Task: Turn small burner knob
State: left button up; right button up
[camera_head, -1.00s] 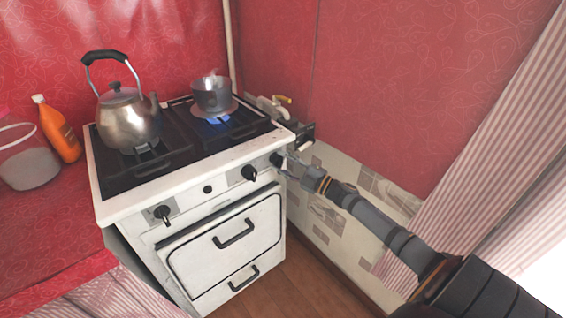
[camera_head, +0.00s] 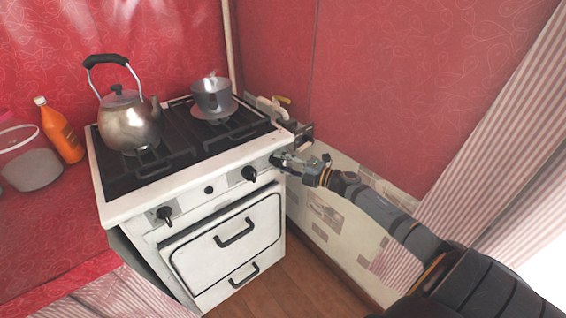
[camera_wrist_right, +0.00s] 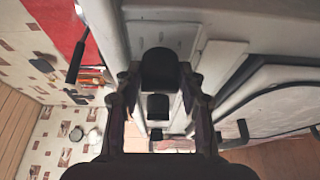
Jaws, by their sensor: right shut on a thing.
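My right gripper (camera_head: 290,163) reaches the right-hand end of the white stove's front panel (camera_head: 220,172). It is shut on the rightmost black knob (camera_head: 274,160), which the fingers partly cover. In the right wrist view, the fingers (camera_wrist_right: 158,82) stand on either side of a black knob (camera_wrist_right: 160,68), with another black knob (camera_wrist_right: 158,106) showing below it. A middle knob (camera_head: 249,173) and a left knob (camera_head: 164,213) are free. A small steaming pot (camera_head: 212,98) stands on the back right burner, with no flame visible under it. My left gripper is out of view.
A metal kettle (camera_head: 128,122) stands on the left burners. An orange bottle (camera_head: 59,131) and a clear container (camera_head: 30,165) are on the red counter (camera_head: 50,220) at left. The oven door handle (camera_head: 235,232) sticks out below the knobs. A wall is close at right.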

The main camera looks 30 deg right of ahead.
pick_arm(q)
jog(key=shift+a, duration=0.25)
pick_arm(e)
jog(key=shift+f, duration=0.1)
jog(key=o, duration=1)
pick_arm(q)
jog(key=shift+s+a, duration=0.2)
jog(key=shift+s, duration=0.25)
pick_arm(e)
jog(key=shift+o, duration=0.7)
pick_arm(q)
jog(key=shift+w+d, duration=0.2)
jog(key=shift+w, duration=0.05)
pick_arm(e)
jog(key=v, duration=0.8)
